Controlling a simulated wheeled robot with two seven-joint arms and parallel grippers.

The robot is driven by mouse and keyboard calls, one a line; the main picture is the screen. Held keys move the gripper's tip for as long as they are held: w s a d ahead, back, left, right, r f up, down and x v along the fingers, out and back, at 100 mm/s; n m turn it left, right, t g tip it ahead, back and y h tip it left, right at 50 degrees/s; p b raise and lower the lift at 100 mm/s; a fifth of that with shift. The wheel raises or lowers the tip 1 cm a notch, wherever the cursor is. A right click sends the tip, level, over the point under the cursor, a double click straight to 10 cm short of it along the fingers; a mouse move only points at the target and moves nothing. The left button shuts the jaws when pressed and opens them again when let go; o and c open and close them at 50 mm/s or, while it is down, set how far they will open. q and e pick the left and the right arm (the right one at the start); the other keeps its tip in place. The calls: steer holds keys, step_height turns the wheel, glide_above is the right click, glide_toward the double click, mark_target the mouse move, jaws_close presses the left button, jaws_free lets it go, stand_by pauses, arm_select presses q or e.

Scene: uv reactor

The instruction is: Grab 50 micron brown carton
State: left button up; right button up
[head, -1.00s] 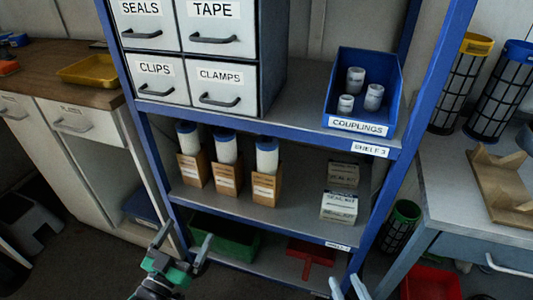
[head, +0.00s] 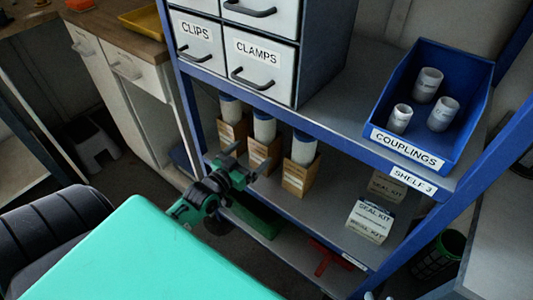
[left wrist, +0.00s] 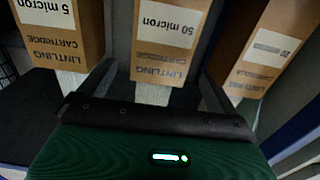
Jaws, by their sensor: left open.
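The 50 micron brown carton (left wrist: 165,50) is in the middle of the left wrist view, its printed label upside down. In the head view it is the middle carton (head: 264,154) of three on the shelf, with a white, blue-topped cartridge standing out of it. My left gripper (head: 247,157) is open in front of it. In the left wrist view the two fingers (left wrist: 152,90) point at the carton, one toward each side of it, with nothing held. Contact cannot be told. Only a pale tip, perhaps of my right gripper (head: 369,296), shows at the bottom edge.
The 5 micron carton (left wrist: 62,30) and the 20 carton (left wrist: 268,48) stand close on either side. Seal kit boxes (head: 370,221) sit further right on the same shelf. The upper blue shelf edge (head: 300,128) and the clamps drawer (head: 258,62) overhang the cartons.

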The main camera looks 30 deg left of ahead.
arm_select(q)
steer(key=shift+w+d, duration=0.1)
steer(key=shift+w, duration=1.1)
steer(key=shift+w+d+r+b, duration=0.1)
steer(key=shift+w+r+b, duration=0.1)
steer(key=shift+w, duration=0.65)
steer(key=shift+w+d+r+b, duration=0.1)
steer(key=shift+w+b, duration=0.1)
steer(key=shift+w, duration=0.7)
steer(key=shift+w+r+b, duration=0.15)
steer(key=shift+w+b, duration=0.05)
steer(key=shift+w, duration=0.65)
arm_select(e)
steer(key=shift+a+r+t+y, duration=0.2)
steer(key=shift+a+t+y, duration=0.05)
steer(key=shift+a+t, duration=0.25)
steer(key=shift+a+r+t+y, duration=0.15)
steer(key=shift+a+t+y, duration=0.1)
steer(key=shift+a+t, duration=0.25)
arm_select(q)
steer(key=c, duration=1.3)
